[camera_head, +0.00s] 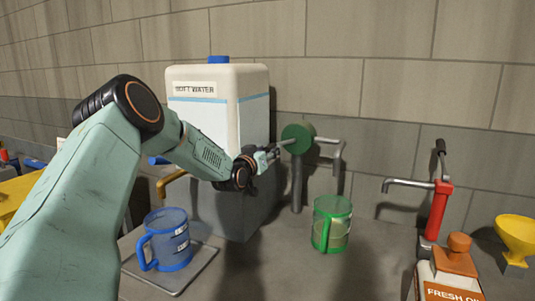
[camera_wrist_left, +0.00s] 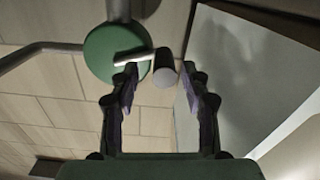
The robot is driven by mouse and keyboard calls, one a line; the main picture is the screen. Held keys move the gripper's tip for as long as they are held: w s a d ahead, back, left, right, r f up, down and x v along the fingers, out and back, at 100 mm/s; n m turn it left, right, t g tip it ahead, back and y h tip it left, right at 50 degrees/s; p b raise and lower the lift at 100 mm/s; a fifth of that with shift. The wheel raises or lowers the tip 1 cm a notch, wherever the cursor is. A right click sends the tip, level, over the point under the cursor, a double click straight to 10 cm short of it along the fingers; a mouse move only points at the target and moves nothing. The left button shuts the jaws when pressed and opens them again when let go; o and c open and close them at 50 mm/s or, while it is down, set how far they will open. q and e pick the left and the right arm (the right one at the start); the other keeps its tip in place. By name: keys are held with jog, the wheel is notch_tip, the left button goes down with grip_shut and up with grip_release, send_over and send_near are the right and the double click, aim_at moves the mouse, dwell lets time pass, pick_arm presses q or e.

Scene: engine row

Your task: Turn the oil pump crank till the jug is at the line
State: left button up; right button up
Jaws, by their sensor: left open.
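A pump with a round green head (camera_head: 297,138) stands on a grey post, its spout reaching right above a green see-through jug (camera_head: 331,223). The jug stands upright on the bench and seems to hold some liquid; I cannot make out its level against a line. In the left wrist view the green disc (camera_wrist_left: 103,58) carries a pale crank arm (camera_wrist_left: 133,56) ending in a grey cylindrical grip (camera_wrist_left: 163,63). My left gripper (camera_head: 273,153) is open at the crank. In the wrist view its fingertips (camera_wrist_left: 160,78) lie either side of the grip's near end; contact is unclear. My right gripper is out of view.
A white water tank (camera_head: 218,105) on a grey block stands behind my left arm. A blue jug (camera_head: 168,240) sits on a tray (camera_head: 190,275). At right are a red pump (camera_head: 438,210), an orange-capped oil container (camera_head: 455,265) and a yellow funnel (camera_head: 516,235).

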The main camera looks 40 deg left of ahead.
pick_arm(q)
jog(key=shift+w+a+f, duration=0.2)
jog(key=shift+a+f, duration=0.1)
jog(key=shift+a, duration=0.25)
jog(key=shift+w+d+r, duration=0.1)
jog(key=shift+d, duration=0.2)
jog(key=shift+c, duration=0.5)
jog(key=shift+d+r, duration=0.1)
jog(key=shift+c, duration=0.9)
jog(key=shift+a, duration=0.25)
jog(key=c, duration=0.4)
jog(key=shift+d, duration=0.15)
grip_shut()
